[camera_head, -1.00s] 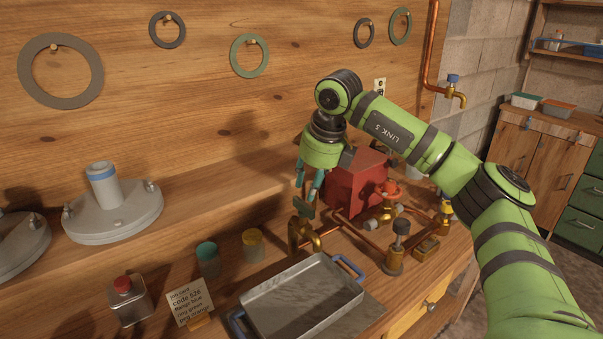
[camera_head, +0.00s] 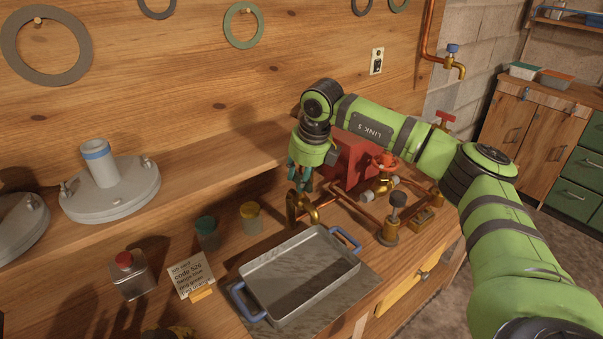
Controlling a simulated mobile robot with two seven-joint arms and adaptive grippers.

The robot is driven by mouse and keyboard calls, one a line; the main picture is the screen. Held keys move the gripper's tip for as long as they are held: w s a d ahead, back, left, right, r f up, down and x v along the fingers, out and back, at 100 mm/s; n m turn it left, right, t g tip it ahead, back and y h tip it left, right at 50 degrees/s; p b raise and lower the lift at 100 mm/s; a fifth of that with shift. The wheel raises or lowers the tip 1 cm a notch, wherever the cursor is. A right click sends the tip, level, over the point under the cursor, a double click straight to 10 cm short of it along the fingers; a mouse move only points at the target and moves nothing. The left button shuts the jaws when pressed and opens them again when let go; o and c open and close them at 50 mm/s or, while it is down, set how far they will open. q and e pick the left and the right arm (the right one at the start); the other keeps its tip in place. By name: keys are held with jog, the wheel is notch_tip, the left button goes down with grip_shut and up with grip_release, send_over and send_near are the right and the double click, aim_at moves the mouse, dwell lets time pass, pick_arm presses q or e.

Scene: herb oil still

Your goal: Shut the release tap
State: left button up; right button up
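A brass tap with a curved spout (camera_head: 313,218) stands at the back edge of the metal tray and appears to be the release tap; no label shows on it. My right gripper (camera_head: 300,187) points down right at the top of this tap. Its teal fingers overlap the tap's upper part, so its handle is largely hidden. I cannot tell whether the fingers touch the tap or how far apart they are. My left gripper is not in view.
A shallow metal tray (camera_head: 300,268) with blue handles lies below the spout. A red box (camera_head: 352,160), a red handwheel (camera_head: 385,160) and copper pipes stand to the right. Two small jars, a job card (camera_head: 190,275) and a red-capped can (camera_head: 130,275) stand left.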

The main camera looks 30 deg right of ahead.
grip_shut()
jog(key=shift+w+m+h, duration=0.15)
jog(key=shift+m+h, duration=0.15)
jog(key=shift+m, duration=0.9)
jog(key=shift+a, duration=0.1)
jog(key=shift+m, duration=0.5)
jog(key=shift+m+h, duration=0.4)
jog(key=shift+m, duration=0.4)
jog(key=shift+w, duration=0.1)
jog(key=shift+m, duration=0.7)
jog(key=shift+m+g+h, duration=0.3)
jog(key=shift+m+h, duration=0.1)
jog(key=shift+m, duration=0.2)
